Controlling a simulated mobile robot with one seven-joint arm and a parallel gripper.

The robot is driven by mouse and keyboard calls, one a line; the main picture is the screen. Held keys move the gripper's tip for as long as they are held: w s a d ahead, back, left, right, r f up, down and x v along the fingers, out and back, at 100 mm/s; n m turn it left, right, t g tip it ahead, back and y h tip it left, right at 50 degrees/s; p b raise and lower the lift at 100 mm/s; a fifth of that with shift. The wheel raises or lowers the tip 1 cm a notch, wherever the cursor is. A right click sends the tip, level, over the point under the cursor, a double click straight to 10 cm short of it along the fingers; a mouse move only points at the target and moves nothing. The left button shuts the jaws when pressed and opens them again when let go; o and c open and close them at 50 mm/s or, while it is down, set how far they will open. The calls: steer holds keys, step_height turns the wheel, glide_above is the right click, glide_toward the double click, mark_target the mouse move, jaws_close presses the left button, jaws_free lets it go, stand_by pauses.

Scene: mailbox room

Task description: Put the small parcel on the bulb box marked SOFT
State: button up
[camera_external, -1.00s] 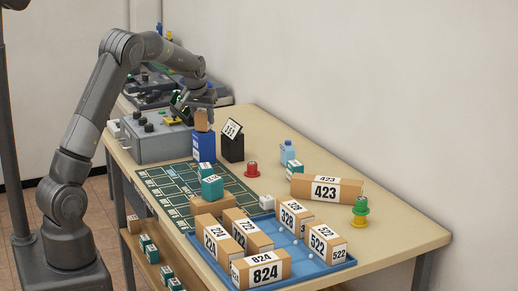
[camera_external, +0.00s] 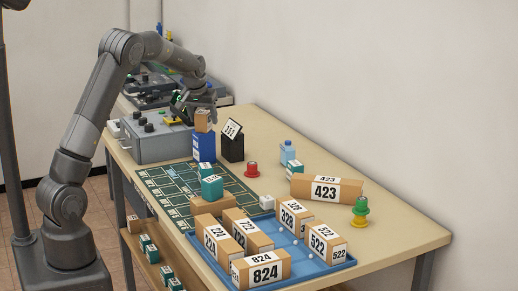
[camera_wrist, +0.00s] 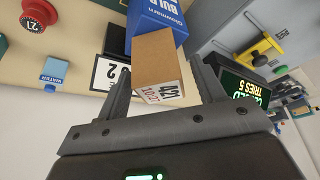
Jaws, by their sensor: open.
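The small parcel (camera_external: 203,120) is a brown box with a white printed label. It sits on top of the upright blue bulb box (camera_external: 203,147). In the wrist view the parcel (camera_wrist: 160,65) lies between the two fingers, with a gap on each side. My gripper (camera_external: 202,106) is open just above and around the parcel's upper part. The blue box (camera_wrist: 157,18) shows the word BULB in the wrist view; the word SOFT cannot be read. The parcel hides part of its top.
A black box (camera_external: 232,147) with a tilted white card stands close to the right. A grey control box (camera_external: 155,143) is on the left. A red button-like object (camera_external: 251,169), a blue bottle (camera_external: 287,152) and a blue tray (camera_external: 330,265) of parcels are further along the table.

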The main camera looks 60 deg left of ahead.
steer(key=v, duration=1.2)
steer(key=s+d+r+m+t+h, duration=0.1)
steer(key=s+d+r, duration=0.15)
steer(key=d, duration=0.35)
steer(key=s+d+r+m, duration=0.1)
steer(key=s+d, duration=0.2)
steer(key=d, duration=0.3)
steer(key=s+d+f+m+h, duration=0.1)
steer(key=s+d+f+m, duration=0.1)
steer(key=s+d, duration=0.9)
steer(key=s+d+f+m+t+h, duration=0.1)
steer(key=s+d+m, duration=0.4)
steer(key=s+d, duration=0.7)
steer(key=shift+s+d+f, duration=0.3)
steer(key=shift+d+f, duration=0.05)
steer(key=shift+f, duration=0.3)
